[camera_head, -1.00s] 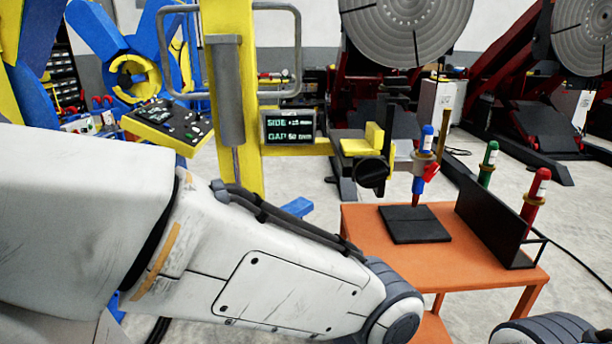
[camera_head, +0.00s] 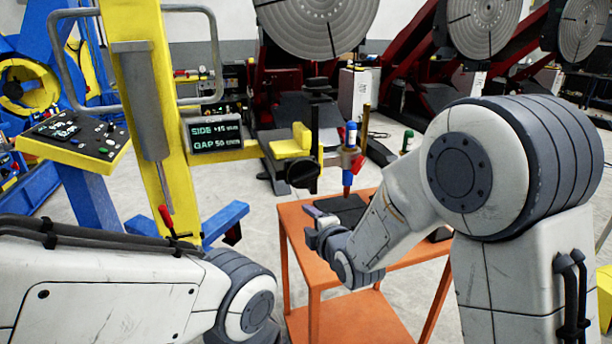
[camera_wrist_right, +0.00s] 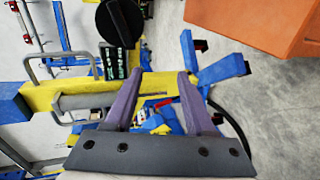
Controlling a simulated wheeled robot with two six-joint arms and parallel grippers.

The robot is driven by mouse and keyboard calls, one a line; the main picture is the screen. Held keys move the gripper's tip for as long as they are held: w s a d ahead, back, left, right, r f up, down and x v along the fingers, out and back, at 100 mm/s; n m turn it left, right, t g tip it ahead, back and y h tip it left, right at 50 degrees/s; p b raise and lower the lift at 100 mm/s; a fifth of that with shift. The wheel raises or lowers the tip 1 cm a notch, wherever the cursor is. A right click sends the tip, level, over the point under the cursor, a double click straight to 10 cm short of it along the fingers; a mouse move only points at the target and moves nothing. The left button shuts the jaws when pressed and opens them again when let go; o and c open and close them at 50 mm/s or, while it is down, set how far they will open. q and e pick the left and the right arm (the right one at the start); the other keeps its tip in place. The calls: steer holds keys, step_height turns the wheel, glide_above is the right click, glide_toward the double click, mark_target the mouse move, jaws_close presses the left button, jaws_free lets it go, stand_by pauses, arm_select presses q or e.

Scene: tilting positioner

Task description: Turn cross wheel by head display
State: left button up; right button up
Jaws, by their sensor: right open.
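The cross wheel, a round black knob (camera_head: 302,173), sits under a yellow block on the yellow arm of the stand. It also shows in the right wrist view as a dark disc (camera_wrist_right: 120,22) at the top. The head display (camera_head: 215,134) is left of it and reads SIDE +15 and GAP 50, with small units. It shows sideways in the wrist view (camera_wrist_right: 113,62). My right gripper (camera_head: 314,218) is below the knob, apart from it, over the orange table's near left corner. Its two fingers (camera_wrist_right: 159,76) are apart with nothing between them. My left gripper is out of view.
The orange table (camera_head: 305,255) carries a dark pad (camera_head: 342,208). A blue-and-red torch (camera_head: 350,155) hangs above it. A yellow column (camera_head: 150,100) and control panel (camera_head: 75,137) stand left. Large grey discs are behind. My right arm hides the table's right side.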

mark_target(306, 180)
steer(key=w+r+n+t+p, duration=0.1)
steer(key=w, duration=0.3)
steer(key=w+r+n+t+p, duration=0.1)
steer(key=w, duration=0.3)
steer(key=w+r+n+t+p, duration=0.1)
steer(key=w+p, duration=0.1)
steer(key=w, duration=0.2)
steer(key=shift+w+a+r+n+t, duration=0.1)
steer(key=shift+w+r+n+t, duration=0.1)
steer(key=shift+w+n+t, duration=0.15)
steer(key=shift+w+a, duration=0.2)
steer(key=shift+w, duration=0.35)
steer(key=shift+f, duration=0.1)
jaws_close()
